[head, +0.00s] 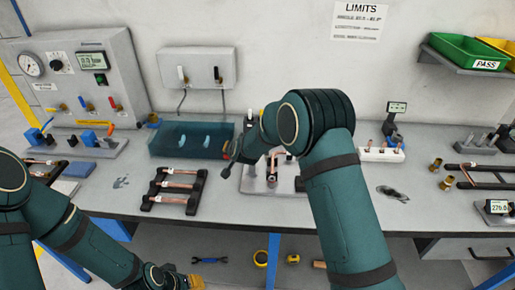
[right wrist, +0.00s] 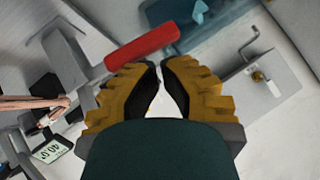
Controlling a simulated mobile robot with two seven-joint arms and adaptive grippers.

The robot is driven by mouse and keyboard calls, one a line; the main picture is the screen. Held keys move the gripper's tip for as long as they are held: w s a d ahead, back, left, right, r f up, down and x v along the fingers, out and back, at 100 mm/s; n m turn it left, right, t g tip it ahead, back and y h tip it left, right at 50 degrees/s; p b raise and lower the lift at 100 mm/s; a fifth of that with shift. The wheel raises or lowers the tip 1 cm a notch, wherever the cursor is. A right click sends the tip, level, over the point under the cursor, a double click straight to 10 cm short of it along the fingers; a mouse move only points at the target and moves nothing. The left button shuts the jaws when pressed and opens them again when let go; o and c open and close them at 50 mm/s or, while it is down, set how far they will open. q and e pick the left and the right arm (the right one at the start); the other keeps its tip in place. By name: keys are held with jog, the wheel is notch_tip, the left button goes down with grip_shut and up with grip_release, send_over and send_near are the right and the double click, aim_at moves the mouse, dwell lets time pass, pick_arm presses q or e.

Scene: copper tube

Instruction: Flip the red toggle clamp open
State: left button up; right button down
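The red toggle clamp's handle (right wrist: 142,46) shows in the right wrist view as a red bar just beyond my right gripper's tips. Its metal body (right wrist: 85,62) is to the left. My right gripper (right wrist: 159,66) has its yellow fingers drawn nearly together, with only a slim gap at the tips and nothing between them. I cannot tell whether a tip touches the handle. In the head view, my right arm hides the handle and part of the clamp's grey base plate (head: 252,184). My left gripper (head: 190,282) is low at the bottom edge, too small to judge.
A blue translucent bin (head: 190,140) stands behind and left of the clamp. A black rack with copper tubes (head: 174,191) lies to the left, a white block with tubes (head: 380,154) to the right. Bare bench lies in front.

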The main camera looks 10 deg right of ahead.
pick_arm(q)
jog(key=shift+f, duration=0.2)
pick_arm(e)
jog(key=shift+s+a+f, duration=0.15)
jog(key=shift+f, duration=0.25)
jog(key=shift+r, duration=0.1)
